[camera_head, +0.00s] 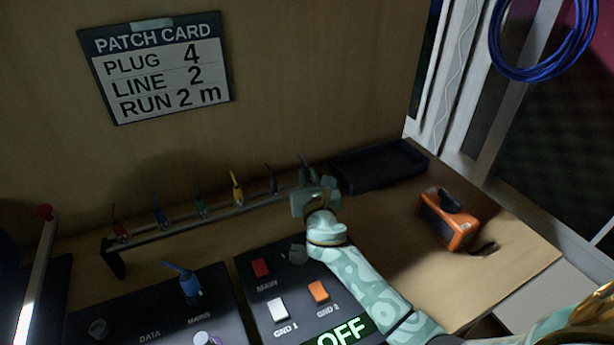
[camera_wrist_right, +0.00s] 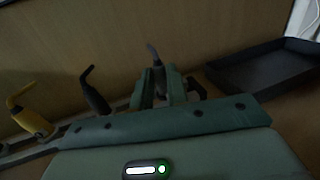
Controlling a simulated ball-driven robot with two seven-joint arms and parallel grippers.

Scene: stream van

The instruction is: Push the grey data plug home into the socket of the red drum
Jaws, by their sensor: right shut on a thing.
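My right gripper (camera_head: 308,178) is at the right end of the plug rack (camera_head: 205,213), by the back wall. In the right wrist view its two fingers (camera_wrist_right: 162,84) are shut on a grey plug (camera_wrist_right: 154,56) with a bent top. Whether that plug is still seated in the rack is hidden by the gripper. No red drum and no drum socket show in either view. My left gripper is not in view.
Red (camera_head: 119,228), blue (camera_head: 160,217), green (camera_head: 200,206), yellow (camera_head: 238,190) and dark (camera_head: 272,181) plugs stand in the rack. A black tray (camera_head: 385,167) is right of the gripper. An orange device (camera_head: 448,220) stands on the table. Control panels (camera_head: 255,305) fill the front.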

